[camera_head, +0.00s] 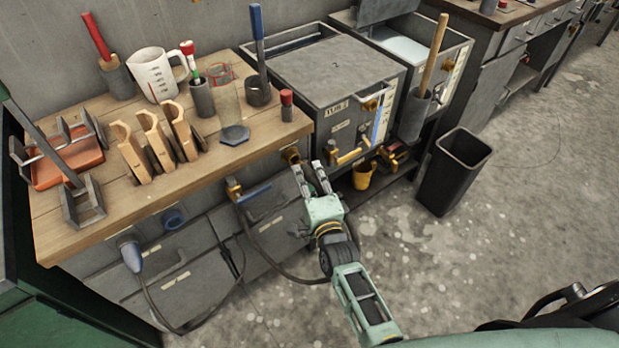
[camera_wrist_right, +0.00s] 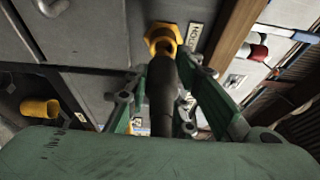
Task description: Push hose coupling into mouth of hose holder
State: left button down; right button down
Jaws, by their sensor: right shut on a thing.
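The hose holder is a brass-yellow ring (camera_wrist_right: 162,36) beside a label on a grey front in the right wrist view. In the head view the holder (camera_head: 291,155) sits at the front right of the workbench, below its top. My right gripper (camera_head: 316,166) is in front of it, its fingers pointing at it. In the right wrist view the fingers are shut on the dark hose coupling (camera_wrist_right: 162,95), which points at the ring. The coupling's tip overlaps the mouth; I cannot tell how deep it sits. In the head view the fingers largely hide the coupling. My left gripper is not in view.
A brass valve with a blue handle (camera_head: 236,190) and a dark hose (camera_head: 283,272) are left of the gripper. A grey cabinet (camera_head: 335,75) stands right of the wooden bench top (camera_head: 110,225). A black bin (camera_head: 455,175) stands on the floor, which is open at right.

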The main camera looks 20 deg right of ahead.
jog(key=shift+w+a, duration=0.15)
jog(key=shift+w, duration=0.3)
dwell(0.4)
jog(key=shift+r, duration=0.1)
dwell(0.6)
jog(key=shift+w+a+b, duration=0.3)
jog(key=shift+w+b, duration=0.15)
jog(key=shift+w, duration=0.45)
dwell(1.4)
jog(key=shift+w+a, duration=0.1)
jog(key=shift+w, duration=0.25)
jog(key=c, duration=1.7)
grip_release()
jog(key=shift+c, duration=0.2)
